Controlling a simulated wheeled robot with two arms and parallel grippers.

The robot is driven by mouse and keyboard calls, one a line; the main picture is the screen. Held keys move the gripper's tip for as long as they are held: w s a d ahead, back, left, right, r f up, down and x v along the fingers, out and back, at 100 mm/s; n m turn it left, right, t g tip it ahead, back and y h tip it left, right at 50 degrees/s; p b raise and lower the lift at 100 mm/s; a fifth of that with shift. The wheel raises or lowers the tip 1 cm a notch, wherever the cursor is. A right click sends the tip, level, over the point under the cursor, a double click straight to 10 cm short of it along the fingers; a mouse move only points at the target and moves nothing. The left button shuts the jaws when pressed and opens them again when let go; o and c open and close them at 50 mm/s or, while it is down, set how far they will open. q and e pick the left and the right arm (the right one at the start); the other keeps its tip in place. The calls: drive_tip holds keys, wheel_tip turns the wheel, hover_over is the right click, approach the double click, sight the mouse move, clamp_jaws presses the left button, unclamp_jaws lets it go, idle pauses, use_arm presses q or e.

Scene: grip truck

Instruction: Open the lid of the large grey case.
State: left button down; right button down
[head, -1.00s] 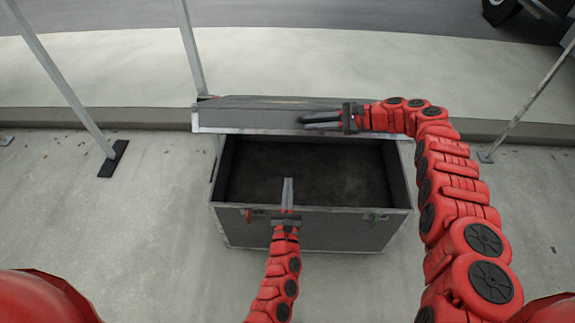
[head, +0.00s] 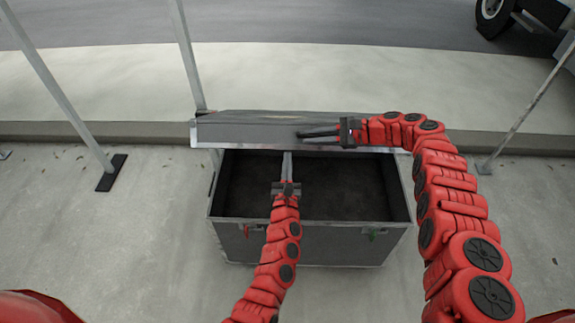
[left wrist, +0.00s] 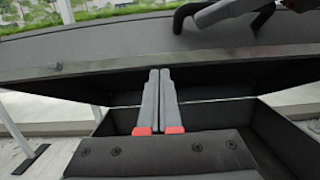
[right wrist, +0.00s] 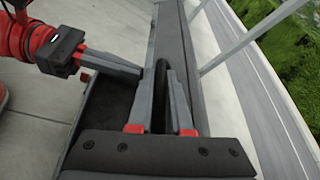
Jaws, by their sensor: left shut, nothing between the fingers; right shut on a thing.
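The large grey case (head: 340,240) stands on the concrete, its dark inside showing. Its lid (head: 240,132) is partly raised and tilted along the back, its front edge above the opening. My right gripper (head: 303,137) lies across the lid's outer face, shut on a dark handle (right wrist: 161,82) seen between its fingers in the right wrist view. My left gripper (head: 287,155) is shut and empty over the opening, fingertips at the lid's front edge. In the left wrist view its fingers (left wrist: 160,72) overlap that edge; I cannot tell if they touch.
Thin poles stand at the left (head: 60,90), behind the case (head: 187,60) and at the right (head: 525,115). A low kerb (head: 60,131) runs behind the case. A vehicle's wheel (head: 492,15) shows at the top right.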

sight(287, 141)
drive_tip(key=shift+w+d, duration=0.1)
use_arm(q)
drive_tip(key=r, duration=0.1)
drive_tip(key=w, duration=0.1)
drive_tip(key=r, duration=0.1)
drive_tip(key=shift+w+a+r, duration=0.2)
drive_tip(key=shift+w+r, duration=0.05)
drive_tip(key=shift+r, duration=0.05)
use_arm(e)
drive_tip(key=shift+a, duration=0.2)
use_arm(q)
drive_tip(key=shift+w+r, duration=0.15)
drive_tip(key=shift+r, duration=0.3)
use_arm(e)
drive_tip(key=shift+s+a+f, duration=0.1)
drive_tip(key=shift+s+f, duration=0.1)
drive_tip(key=shift+s, duration=0.2)
drive_tip(key=c, duration=0.8)
unclamp_jaws()
drive_tip(key=shift+c, duration=0.2)
use_arm(q)
drive_tip(key=shift+d, duration=0.1)
use_arm(e)
drive_tip(key=shift+w, duration=0.1)
drive_tip(key=shift+d, duration=0.25)
